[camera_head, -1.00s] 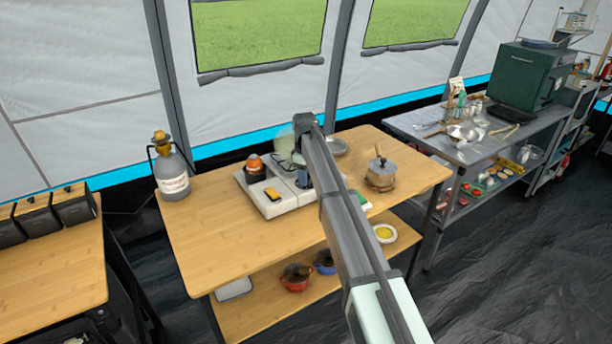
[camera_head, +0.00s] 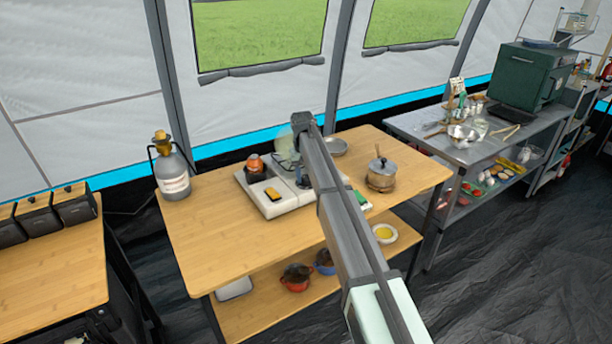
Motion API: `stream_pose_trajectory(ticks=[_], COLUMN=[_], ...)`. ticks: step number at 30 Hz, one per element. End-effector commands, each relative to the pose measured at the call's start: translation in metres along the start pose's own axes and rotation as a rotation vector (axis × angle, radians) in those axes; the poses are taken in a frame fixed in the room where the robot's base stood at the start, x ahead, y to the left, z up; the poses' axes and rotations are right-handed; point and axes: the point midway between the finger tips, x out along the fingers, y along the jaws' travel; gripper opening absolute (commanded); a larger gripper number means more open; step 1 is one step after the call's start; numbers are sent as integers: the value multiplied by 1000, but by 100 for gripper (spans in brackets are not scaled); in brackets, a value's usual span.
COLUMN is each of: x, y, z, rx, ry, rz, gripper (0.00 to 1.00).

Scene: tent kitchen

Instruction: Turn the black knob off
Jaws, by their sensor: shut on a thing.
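A white camp stove (camera_head: 277,204) lies on the wooden table, with an orange-and-dark pot (camera_head: 255,165) on its left part and a yellow block (camera_head: 272,194) on its front left. My arm reaches over the table from the lower right and bends down at the stove. My gripper (camera_head: 303,182) is small and dark at the stove's middle, partly covered by my arm. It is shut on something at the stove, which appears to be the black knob. The knob itself is hidden behind the gripper and arm, so its angle cannot be told.
A gas bottle (camera_head: 171,172) stands at the table's back left. A lidded pot (camera_head: 381,172) stands right of my arm, and a metal bowl (camera_head: 335,147) lies behind it. A metal table (camera_head: 418,128) stands at the right. The table's front left is clear.

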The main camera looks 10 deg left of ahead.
Motion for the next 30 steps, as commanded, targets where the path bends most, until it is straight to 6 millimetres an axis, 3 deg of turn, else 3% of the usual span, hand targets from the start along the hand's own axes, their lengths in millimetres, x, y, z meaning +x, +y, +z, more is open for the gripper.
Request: stream_pose_trajectory(ticks=[18, 30], x=[0, 0], y=[0, 0], z=[-2, -2], rx=[583, 882], ry=[-33, -49], rz=[0, 0], gripper=[13, 13])
